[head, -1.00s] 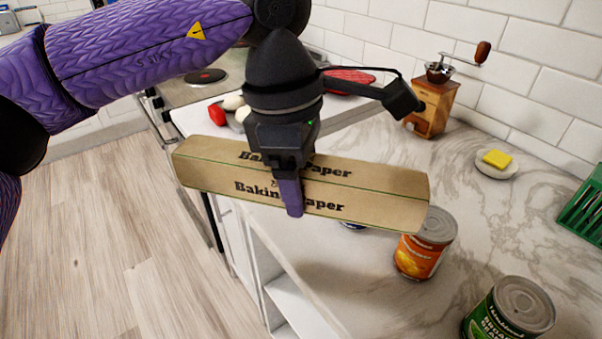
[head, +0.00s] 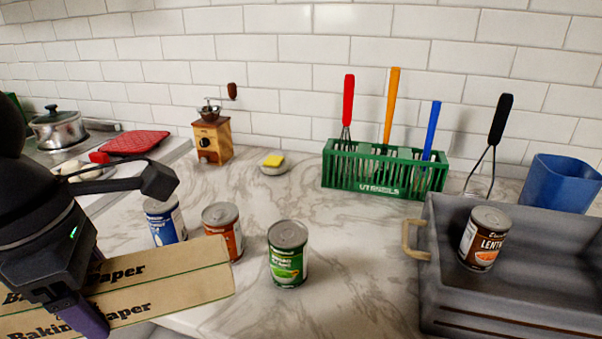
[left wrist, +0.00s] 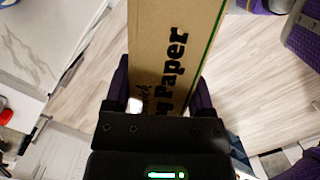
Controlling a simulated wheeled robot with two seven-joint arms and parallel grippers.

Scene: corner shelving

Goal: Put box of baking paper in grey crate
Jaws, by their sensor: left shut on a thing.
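The box of baking paper (head: 185,285) is a long brown carton at the lower left of the head view, in front of the counter's edge. My left gripper (head: 85,310) is shut on it near its middle and holds it up in the air. In the left wrist view the box (left wrist: 172,50) stands between the two fingers (left wrist: 160,98). The grey crate (head: 510,292) is on the counter at the lower right, with a can of lentils (head: 482,240) inside it and free room beside the can. My right gripper is not in view.
A green utensil rack (head: 385,178) and a blue container (head: 562,184) stand behind. The counter between green can and crate is clear.

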